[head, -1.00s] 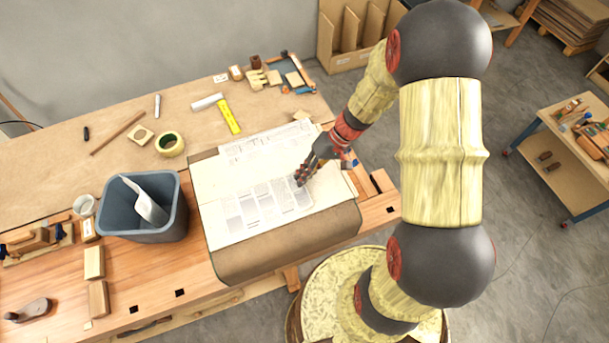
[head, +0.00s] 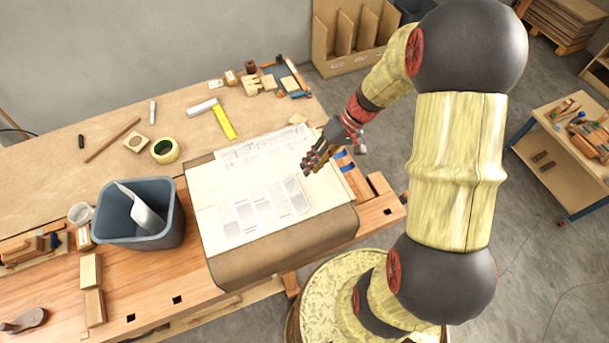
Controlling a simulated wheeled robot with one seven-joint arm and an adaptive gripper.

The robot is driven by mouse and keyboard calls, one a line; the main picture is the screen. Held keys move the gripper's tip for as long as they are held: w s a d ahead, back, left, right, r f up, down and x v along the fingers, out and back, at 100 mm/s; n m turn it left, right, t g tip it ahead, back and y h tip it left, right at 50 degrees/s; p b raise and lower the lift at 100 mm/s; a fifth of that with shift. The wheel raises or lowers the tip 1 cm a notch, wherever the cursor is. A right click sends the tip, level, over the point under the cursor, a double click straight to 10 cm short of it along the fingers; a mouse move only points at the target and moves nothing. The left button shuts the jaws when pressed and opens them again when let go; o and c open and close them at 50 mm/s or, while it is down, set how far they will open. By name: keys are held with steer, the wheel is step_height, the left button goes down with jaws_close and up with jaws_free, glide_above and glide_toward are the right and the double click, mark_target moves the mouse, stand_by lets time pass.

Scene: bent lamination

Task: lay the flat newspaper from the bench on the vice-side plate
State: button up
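Two flat printed newspaper sheets lie on a cream surface (head: 208,193) over a brown covering (head: 285,262) on the bench. The nearer newspaper sheet (head: 262,208) lies flat toward the front. The farther newspaper sheet (head: 262,146) lies toward the back, close to my gripper. My gripper (head: 306,170) is over the right part of the cream surface, between the sheets' right ends. No paper shows hanging from it. Its fingers are too small to tell whether they are open. I cannot tell the plates' edges apart under the papers.
A grey bin (head: 172,228) with a white sheet in it stands left of the papers. A tape roll (head: 165,150), a yellow strip (head: 225,122) and small tools lie behind. Wooden blocks (head: 92,290) lie at front left. The bench's right end is near my arm.

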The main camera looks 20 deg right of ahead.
steer(key=s+a+r+t+h, duration=0.2)
steer(key=s+r, duration=0.5)
steer(key=r, duration=0.5)
steer(key=s+a+r+t+h, duration=0.2)
steer(key=s+r, duration=0.5)
steer(key=r, duration=0.5)
steer(key=t+h, duration=0.1)
steer(key=h, duration=0.1)
steer(key=shift+t+h, duration=0.3)
steer(key=shift+h, duration=0.1)
